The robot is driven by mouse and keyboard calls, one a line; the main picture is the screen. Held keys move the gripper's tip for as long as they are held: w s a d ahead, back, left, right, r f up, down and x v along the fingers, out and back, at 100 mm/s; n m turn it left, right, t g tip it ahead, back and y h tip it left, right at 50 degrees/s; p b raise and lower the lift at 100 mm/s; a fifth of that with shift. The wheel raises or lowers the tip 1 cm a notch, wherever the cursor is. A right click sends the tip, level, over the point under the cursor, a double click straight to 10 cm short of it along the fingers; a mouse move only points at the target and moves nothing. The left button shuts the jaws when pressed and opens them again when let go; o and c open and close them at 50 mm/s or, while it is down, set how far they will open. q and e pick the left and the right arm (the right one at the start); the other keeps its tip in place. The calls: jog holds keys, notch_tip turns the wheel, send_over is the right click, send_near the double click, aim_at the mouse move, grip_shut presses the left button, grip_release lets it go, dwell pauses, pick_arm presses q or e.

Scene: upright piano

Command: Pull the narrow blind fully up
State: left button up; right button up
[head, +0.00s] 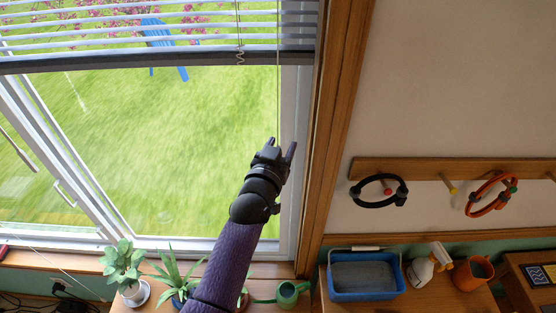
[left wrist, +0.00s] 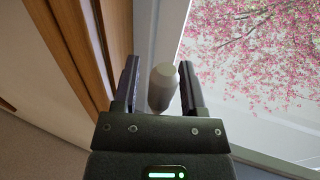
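The blind (head: 130,63) hangs across the top of the window in the head view, its white slats above a dark bottom rail. A thin pull cord (head: 278,95) runs down the window's right side to my left gripper (head: 281,146). In the left wrist view, a pale grey cord knob (left wrist: 162,88) is between the two fingers of the left gripper (left wrist: 160,88). The fingers are apart, with narrow gaps beside the knob. My right gripper is not in view.
The wooden window frame (head: 340,110) stands just right of the gripper. Potted plants (head: 125,268), a green watering can (head: 287,293) and a blue tub (head: 364,276) stand below. Hoops hang on a peg rail (head: 450,170) at right. A second, coiled cord (head: 240,57) hangs by the blind.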

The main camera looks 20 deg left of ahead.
pick_arm(q)
grip_shut()
notch_tip(320, 180, down, 9)
jog(key=b, duration=0.7)
notch_tip(320, 180, down, 27)
jog(key=b, duration=2.2)
jog(key=shift+b, duration=0.3)
